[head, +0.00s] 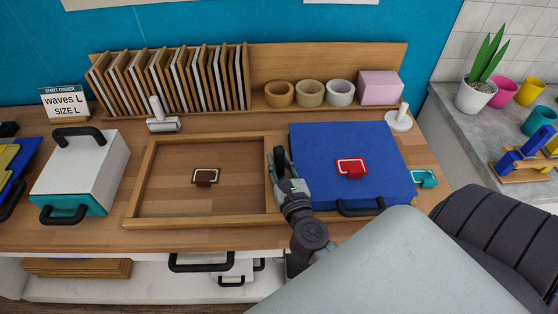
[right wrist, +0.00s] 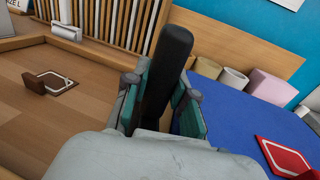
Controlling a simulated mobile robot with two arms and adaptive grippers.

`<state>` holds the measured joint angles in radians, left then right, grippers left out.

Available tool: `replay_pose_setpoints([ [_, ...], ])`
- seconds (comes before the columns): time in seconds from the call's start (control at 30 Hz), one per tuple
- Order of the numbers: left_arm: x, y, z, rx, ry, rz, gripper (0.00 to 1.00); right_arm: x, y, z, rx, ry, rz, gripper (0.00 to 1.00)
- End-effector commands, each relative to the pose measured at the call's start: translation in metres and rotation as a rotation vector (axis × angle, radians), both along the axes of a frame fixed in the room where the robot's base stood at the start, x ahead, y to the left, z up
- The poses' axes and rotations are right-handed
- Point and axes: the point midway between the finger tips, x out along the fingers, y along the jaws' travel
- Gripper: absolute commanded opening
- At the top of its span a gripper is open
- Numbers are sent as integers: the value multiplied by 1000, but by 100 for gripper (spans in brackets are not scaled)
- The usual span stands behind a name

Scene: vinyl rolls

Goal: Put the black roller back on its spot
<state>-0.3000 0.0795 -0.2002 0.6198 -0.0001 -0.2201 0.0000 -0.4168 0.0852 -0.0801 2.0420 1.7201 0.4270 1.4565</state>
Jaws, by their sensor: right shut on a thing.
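My right gripper (head: 281,174) is shut on a black roller, whose dark upright cylinder (right wrist: 167,72) stands between the fingers in the right wrist view. In the head view the roller (head: 279,158) shows as a small dark shape between the wooden tray and the blue panel, over the worktop. Its lower end is hidden by the fingers. I cannot tell whether it touches the surface. A marked outline with a brown tool (head: 205,177) lies in the wooden tray (head: 145,180). A red tool (head: 350,168) lies on the blue panel (head: 310,140). My left gripper is not in view.
A white roller (head: 160,118) stands behind the tray, and another white upright piece (head: 400,118) stands behind the blue panel. A slatted rack (head: 170,75), cups (head: 310,93) and a pink box (head: 379,85) line the back. A white box (head: 80,165) stands left. Most of the tray is clear.

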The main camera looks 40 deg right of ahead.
Motion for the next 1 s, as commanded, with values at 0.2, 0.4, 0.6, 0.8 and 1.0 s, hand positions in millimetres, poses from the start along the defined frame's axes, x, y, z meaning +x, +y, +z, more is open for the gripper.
replay_pose_setpoints([
  [0.2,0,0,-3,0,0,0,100,0,0,-3,0,0,0,0],
  [0.4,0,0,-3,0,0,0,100,0,0,-3,0,-1,0,0],
  [0.6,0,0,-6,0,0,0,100,0,0,-6,0,0,-1,0],
  [0.8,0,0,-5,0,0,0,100,0,0,-6,0,-1,0,0],
  [1.0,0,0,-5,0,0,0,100,0,0,-6,0,-1,0,53],
])
